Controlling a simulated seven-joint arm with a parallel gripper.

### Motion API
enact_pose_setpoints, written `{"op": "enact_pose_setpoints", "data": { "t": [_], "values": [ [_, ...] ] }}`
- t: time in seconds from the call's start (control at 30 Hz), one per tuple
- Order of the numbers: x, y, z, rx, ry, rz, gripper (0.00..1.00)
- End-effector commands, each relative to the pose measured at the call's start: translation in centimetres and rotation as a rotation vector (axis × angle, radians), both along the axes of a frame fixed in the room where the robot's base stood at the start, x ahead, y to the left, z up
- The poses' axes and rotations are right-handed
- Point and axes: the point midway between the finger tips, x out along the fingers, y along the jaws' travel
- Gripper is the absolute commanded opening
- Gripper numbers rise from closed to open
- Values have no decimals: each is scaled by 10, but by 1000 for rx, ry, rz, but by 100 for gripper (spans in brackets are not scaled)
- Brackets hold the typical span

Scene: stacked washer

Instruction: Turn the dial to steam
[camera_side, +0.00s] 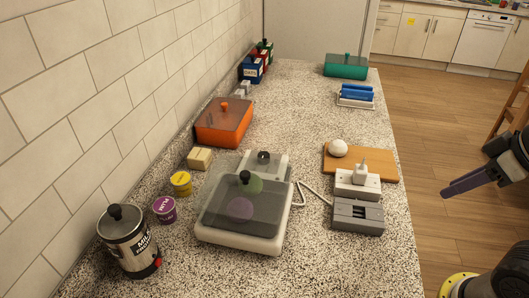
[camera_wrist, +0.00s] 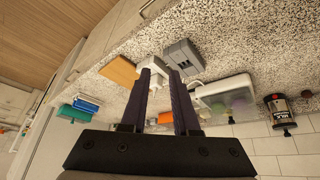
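A white appliance (camera_side: 238,237) with a dark see-through lid stands on the speckled counter in the side view. A purple and a green round thing show through the lid. A dark round knob (camera_side: 263,156), perhaps the dial, sits on its pale rear part; its markings are too small to read. A separate black knob tops the lid. The appliance also shows in the wrist view (camera_wrist: 222,91), right of my fingers. My gripper (camera_side: 447,192) is off the counter's right edge, far from the appliance. Its fingers (camera_wrist: 158,76) are apart with nothing held between them.
A wooden board (camera_side: 378,165) with a white round thing, a white block (camera_side: 346,187) and a grey block (camera_side: 350,219) lie between my gripper and the appliance. A milk canister (camera_side: 130,252), purple tin and yellow tin stand left. An orange box (camera_side: 223,125) is behind. Front-right counter is clear.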

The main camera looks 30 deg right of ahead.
Motion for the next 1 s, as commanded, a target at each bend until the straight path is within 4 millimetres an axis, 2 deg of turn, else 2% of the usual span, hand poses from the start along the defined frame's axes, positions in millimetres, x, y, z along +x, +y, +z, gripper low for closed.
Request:
{"op": "enact_pose_setpoints", "data": {
  "t": [0.03,0.13,0.2,0.37,0.5,0.6,0.77,0.9,1.0],
  "values": [
    [1,1,3,-10,-5,30,40],
    [16,6,30,-36,-53,117,58],
    [33,10,49,-50,-69,179,70],
    [80,23,86,-74,-84,318,71],
    [130,38,109,-86,-84,434,71],
    [171,51,117,-90,-78,518,71],
    [236,73,114,-86,-60,629,71],
    [287,94,93,-68,-28,699,71],
    [314,107,71,-48,3,722,71]
  ]
}}
